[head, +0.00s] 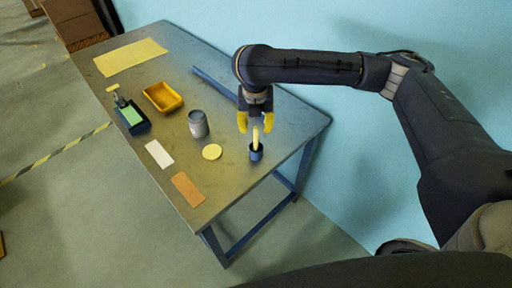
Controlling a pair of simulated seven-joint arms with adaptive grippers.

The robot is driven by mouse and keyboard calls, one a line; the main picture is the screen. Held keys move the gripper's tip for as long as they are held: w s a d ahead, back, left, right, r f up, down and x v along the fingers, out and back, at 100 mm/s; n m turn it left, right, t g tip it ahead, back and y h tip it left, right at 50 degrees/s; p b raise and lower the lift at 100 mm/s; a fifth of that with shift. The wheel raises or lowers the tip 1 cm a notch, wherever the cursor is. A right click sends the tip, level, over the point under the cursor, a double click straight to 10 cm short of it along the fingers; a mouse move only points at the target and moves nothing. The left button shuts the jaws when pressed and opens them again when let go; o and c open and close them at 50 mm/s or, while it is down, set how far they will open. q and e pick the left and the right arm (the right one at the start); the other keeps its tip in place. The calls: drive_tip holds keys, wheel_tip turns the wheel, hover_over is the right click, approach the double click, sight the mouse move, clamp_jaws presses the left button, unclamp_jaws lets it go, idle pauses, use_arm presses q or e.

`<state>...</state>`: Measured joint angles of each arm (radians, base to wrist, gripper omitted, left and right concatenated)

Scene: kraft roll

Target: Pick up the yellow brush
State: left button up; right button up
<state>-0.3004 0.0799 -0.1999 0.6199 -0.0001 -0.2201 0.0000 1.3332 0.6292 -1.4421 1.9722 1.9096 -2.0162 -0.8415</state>
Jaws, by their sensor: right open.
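The yellow brush (256,136) stands upright in a small dark blue cup (256,152) near the right side of the metal table (228,176). Its lower end is hidden inside the cup. My right gripper (255,129) has yellow fingertips, points down and is open. Its fingers appear on either side of the brush's upper part; I cannot tell whether they touch it. My left gripper is not in view.
A grey can (198,124), yellow disc (212,152), white card (159,154) and orange-brown card (187,189) lie left of the cup. Farther left are an orange tray (163,98), a blue tray with a roller (132,117) and a yellow sheet (130,57). The table's front right is clear.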

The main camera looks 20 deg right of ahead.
sight(256, 141)
drive_tip(key=shift+w+d+f, duration=0.1)
drive_tip(key=shift+w+f, duration=0.15)
drive_tip(key=shift+f, duration=1.35)
drive_tip(key=shift+w+d+f, duration=0.1)
drive_tip(key=shift+w+f, duration=0.1)
drive_tip(key=shift+f, duration=1.4)
drive_tip(key=shift+w+d+f, duration=0.1)
drive_tip(key=shift+w+f, duration=0.15)
drive_tip(key=shift+f, duration=1.35)
drive_tip(key=shift+c, duration=0.4)
clamp_jaws()
